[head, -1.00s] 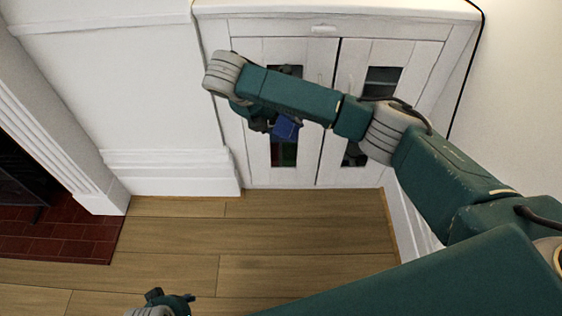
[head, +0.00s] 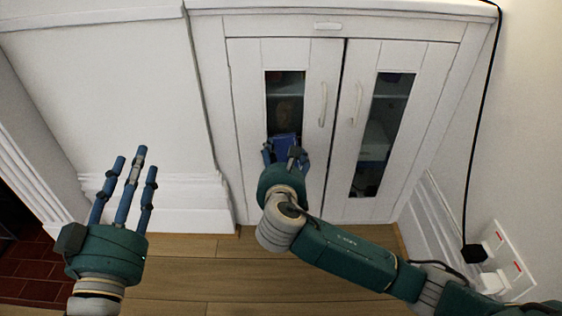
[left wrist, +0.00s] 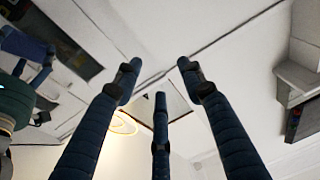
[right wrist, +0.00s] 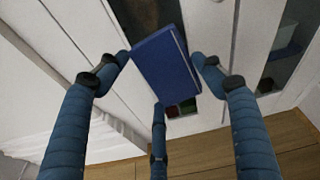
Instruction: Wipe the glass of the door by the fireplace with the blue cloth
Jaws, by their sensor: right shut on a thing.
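The blue cloth (head: 285,143) is a flat folded block, held between the fingers of my right gripper (head: 283,156). It also shows in the right wrist view (right wrist: 168,65), gripped at its sides. The left cabinet door (head: 245,130), nearer the fireplace, has a narrow glass pane (head: 285,95). The cloth is in front of the pane's lower part and hides it; I cannot tell whether it touches the glass. My left gripper (head: 134,165) is open and empty, fingers up, left of the cabinet before the white wall.
The right cabinet door (head: 422,110) has its own glass pane (head: 382,130). Both doors are closed and have handles (head: 322,104). A dark cable runs down to a wall socket (head: 503,260) at right. The brick hearth (head: 28,270) is at lower left. Wood floor lies below.

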